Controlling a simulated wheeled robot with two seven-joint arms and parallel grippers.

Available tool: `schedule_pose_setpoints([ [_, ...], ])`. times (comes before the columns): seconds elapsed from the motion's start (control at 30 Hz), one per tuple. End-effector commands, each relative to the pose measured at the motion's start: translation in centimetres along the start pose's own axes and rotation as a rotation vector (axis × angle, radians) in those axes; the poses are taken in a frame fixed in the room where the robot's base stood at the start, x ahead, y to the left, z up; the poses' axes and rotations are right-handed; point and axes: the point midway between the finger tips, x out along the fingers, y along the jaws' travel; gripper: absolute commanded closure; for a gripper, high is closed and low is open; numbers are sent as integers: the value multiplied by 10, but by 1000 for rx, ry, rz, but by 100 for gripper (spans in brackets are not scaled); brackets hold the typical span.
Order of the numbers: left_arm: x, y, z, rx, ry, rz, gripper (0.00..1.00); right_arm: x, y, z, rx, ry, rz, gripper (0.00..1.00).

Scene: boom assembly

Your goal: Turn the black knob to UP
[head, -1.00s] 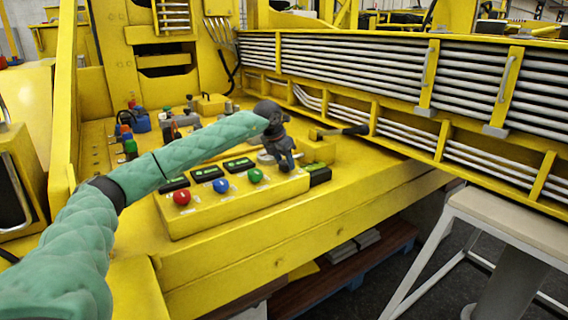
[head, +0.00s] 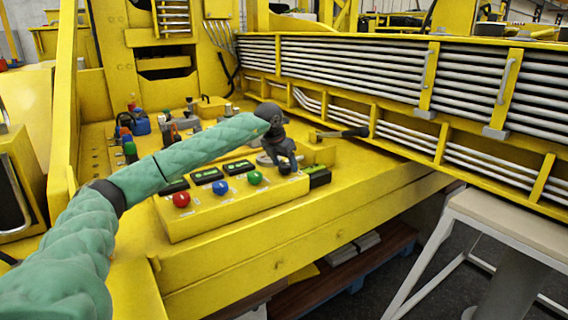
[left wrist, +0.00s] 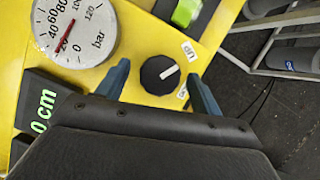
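The black knob (left wrist: 160,75) is round with a white pointer line and sits on the yellow panel in the left wrist view. Its pointer aims right and slightly up, between the UP label (left wrist: 188,50) and a partly hidden lower label (left wrist: 182,91), nearer to UP. My left gripper (left wrist: 159,86) is open, with one finger on each side of the knob; I cannot tell whether they touch it. In the head view, my left gripper (head: 284,163) is low over the right end of the control box and the knob there is hard to make out. My right gripper is not in view.
The yellow control box (head: 235,210) carries red (head: 181,199), blue (head: 220,187) and green (head: 254,178) buttons and several displays. A pressure gauge (left wrist: 75,30) lies left of the knob. A boom with grey pipes (head: 350,65) stands behind right; a stool (head: 520,225) is front right.

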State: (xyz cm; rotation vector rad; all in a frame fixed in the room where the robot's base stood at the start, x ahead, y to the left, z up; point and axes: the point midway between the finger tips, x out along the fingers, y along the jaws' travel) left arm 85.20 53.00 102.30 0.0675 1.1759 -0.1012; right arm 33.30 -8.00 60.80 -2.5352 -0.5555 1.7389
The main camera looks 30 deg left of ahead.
Motion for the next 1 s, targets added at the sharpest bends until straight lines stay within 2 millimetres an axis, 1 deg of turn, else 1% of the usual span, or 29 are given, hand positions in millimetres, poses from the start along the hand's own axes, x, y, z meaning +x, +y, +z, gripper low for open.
schedule_pose_setpoints([
  [0.13,-1,0,0,0,0,0,34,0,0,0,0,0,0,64],
  [0.23,-8,0,0,0,-2,0,34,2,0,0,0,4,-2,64],
  [0.47,-42,0,0,0,-2,1,34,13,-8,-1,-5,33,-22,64],
  [0.6,-61,0,0,-1,-1,0,34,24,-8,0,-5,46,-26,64],
  [0.7,-70,0,0,0,0,-1,34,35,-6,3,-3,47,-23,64],
  [0.83,-77,0,0,0,0,0,34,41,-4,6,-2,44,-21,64],
  [1.0,-78,0,0,0,0,0,34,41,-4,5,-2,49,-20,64],
])
